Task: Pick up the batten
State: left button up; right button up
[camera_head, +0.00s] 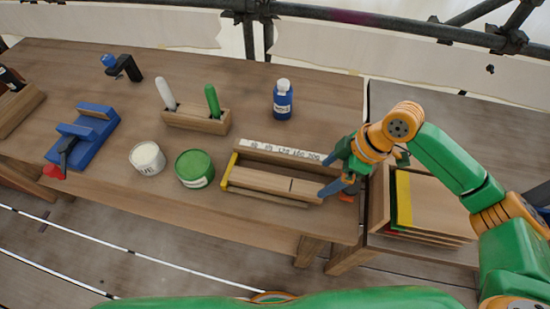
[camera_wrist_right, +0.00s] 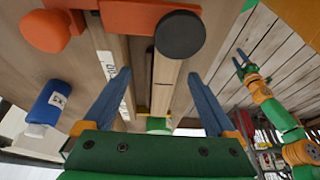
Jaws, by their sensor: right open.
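The batten (camera_head: 262,182) is a pale wooden strip with a dark line across it. It lies along a wooden jig (camera_head: 278,152) with a yellow end stop (camera_head: 229,171) at its left end. My right gripper (camera_head: 335,178) is at the jig's right end, its blue fingers open. In the right wrist view the batten (camera_wrist_right: 166,75) runs between the open fingers (camera_wrist_right: 160,95), with no visible contact. A red clamp (camera_head: 348,194) with a black knob (camera_wrist_right: 180,34) sits at that end. My left gripper (camera_wrist_right: 242,60) is small in the wrist view; its opening is unclear.
Green (camera_head: 194,168) and white (camera_head: 147,158) tins stand left of the jig, and a blue bottle (camera_head: 283,99) behind it. A wooden holder (camera_head: 196,120) with two handled tools and a blue tool (camera_head: 84,135) are farther left. A crate of boards (camera_head: 378,198) is at right.

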aim_at(316, 191)
jog(key=shift+w+f, duration=0.15)
jog(key=shift+f, duration=0.05)
jog(key=s+f, duration=0.1)
jog(key=s+a+f+p, duration=0.1)
jog(key=f, duration=0.1)
jog(key=shift+s+a+f, duration=0.1)
jog(key=shift+a+f, duration=0.05)
jog(key=shift+w+a+f, duration=0.15)
jog(key=shift+w+f, duration=0.05)
jog(key=shift+f, duration=0.35)
jog(key=shift+w+a+f, duration=0.1)
jog(key=shift+w+f, duration=0.1)
jog(key=shift+f, duration=0.3)
jog(key=shift+w+f, duration=0.15)
jog(key=shift+w, duration=0.05)
jog(key=shift+s, duration=0.15)
jog(key=c, duration=0.7)
pick_arm(q)
jog(key=shift+s+r, duration=0.6)
jog(key=shift+s, duration=0.15)
pick_arm(e)
grip_shut()
